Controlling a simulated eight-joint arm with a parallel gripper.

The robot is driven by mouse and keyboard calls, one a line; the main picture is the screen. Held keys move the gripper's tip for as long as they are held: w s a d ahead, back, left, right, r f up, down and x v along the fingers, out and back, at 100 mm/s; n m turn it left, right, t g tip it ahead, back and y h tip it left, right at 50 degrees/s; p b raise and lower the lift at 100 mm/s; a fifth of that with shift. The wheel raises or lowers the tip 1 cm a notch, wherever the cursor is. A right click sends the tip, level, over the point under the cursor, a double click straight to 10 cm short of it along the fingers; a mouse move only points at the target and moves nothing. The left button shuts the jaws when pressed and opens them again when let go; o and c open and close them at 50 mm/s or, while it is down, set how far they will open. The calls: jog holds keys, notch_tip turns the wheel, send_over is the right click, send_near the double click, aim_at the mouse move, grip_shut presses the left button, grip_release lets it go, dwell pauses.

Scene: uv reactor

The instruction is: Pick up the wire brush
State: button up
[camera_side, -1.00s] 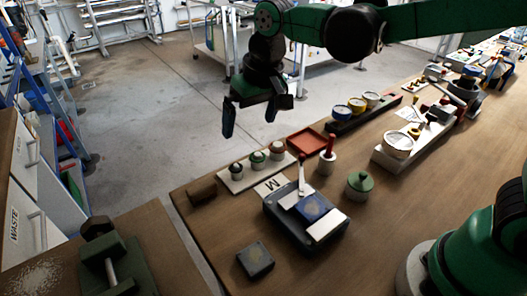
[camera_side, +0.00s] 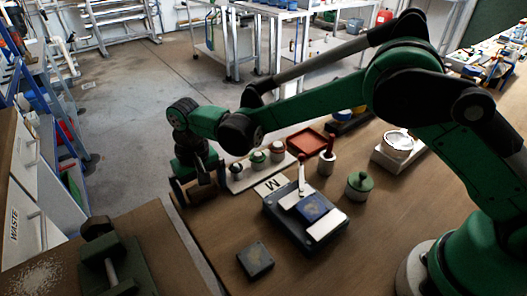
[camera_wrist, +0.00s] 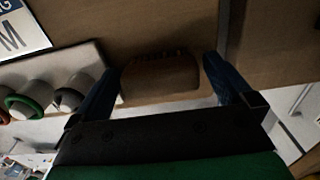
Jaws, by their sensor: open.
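The wire brush (camera_wrist: 160,78) shows in the wrist view as a brown wooden block with a row of dark bristles on its far side. It lies on the bench near the edge. My gripper (camera_wrist: 160,63) is open, with one blue finger on the left of the brush and the other on the right. Small gaps show between the brush and the fingers. In the side view my gripper (camera_side: 200,190) is low at the bench's left corner and largely hides the brush. I cannot tell the fingertips' exact height.
A pale rack (camera_side: 238,181) with several small pots stands close beside my gripper. A label marked M (camera_side: 271,186), a dark device (camera_side: 308,220), a dark block (camera_side: 255,260) and a green-lidded jar (camera_side: 359,187) are to the right. A green vise (camera_side: 112,262) is on the separate front bench.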

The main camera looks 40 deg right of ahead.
jog(key=shift+f, duration=0.2)
jog(key=c, duration=1.2)
jog(key=shift+c, duration=0.2)
jog(key=shift+r, duration=0.15)
notch_tip(320, 180, up, 20)
